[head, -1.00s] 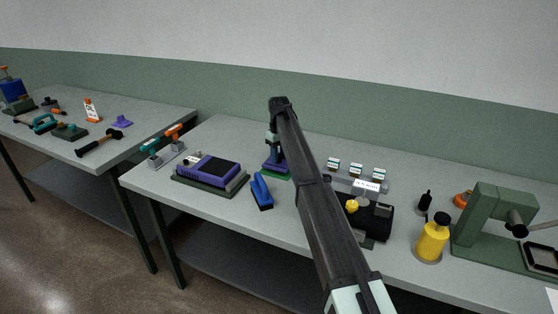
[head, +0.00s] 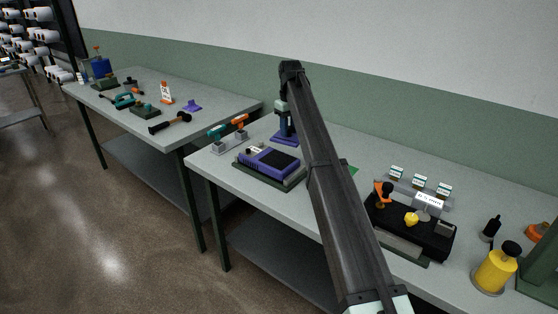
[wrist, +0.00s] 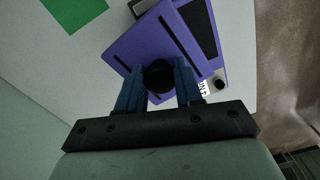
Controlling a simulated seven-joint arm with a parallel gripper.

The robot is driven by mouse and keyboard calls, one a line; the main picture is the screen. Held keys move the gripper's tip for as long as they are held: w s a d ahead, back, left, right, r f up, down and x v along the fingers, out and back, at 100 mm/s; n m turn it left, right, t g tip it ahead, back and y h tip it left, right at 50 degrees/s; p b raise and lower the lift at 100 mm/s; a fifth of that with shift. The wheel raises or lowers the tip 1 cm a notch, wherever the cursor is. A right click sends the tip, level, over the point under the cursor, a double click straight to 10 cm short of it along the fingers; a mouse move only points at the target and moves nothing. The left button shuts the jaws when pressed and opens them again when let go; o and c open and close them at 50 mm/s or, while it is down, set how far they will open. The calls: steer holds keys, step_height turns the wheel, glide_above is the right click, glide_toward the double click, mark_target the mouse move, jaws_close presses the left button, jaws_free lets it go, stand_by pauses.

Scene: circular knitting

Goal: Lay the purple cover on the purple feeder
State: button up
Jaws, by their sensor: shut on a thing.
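The purple cover (wrist: 150,42) is a flat purple plate with dark slots and a black knob (wrist: 158,76). My gripper (wrist: 158,88) is shut on that knob, its blue fingers on either side. In the head view my gripper (head: 285,122) holds the cover (head: 286,139) upright-handed behind the purple feeder. The purple feeder (head: 268,162) is a low purple box with a black top on a dark base. In the wrist view the feeder's black panel (wrist: 199,24) shows beyond the cover, which hides part of it. I cannot tell the gap between them.
A stand with teal and orange handles (head: 228,138) is left of the feeder. A green patch (head: 353,170) lies right of my arm. A black unit (head: 410,228) and a yellow bottle (head: 495,268) stand further right. My arm hides the middle of the table.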

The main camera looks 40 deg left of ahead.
mark_target(278, 138)
steer(key=s, duration=0.1)
steer(key=s+a+r, duration=0.2)
steer(key=shift+s+a+r, duration=0.25)
steer(key=shift+s, duration=0.05)
steer(key=shift+s+d+m, duration=0.15)
steer(key=shift+d+m, duration=0.05)
steer(key=shift+m, duration=0.7)
steer(key=shift+f, duration=5.05)
steer(key=shift+f, duration=0.1)
steer(key=o, duration=1.1)
steer(key=shift+c, duration=0.2)
step_height(278, 138, up, 12)
steer(key=shift+r, duration=0.1)
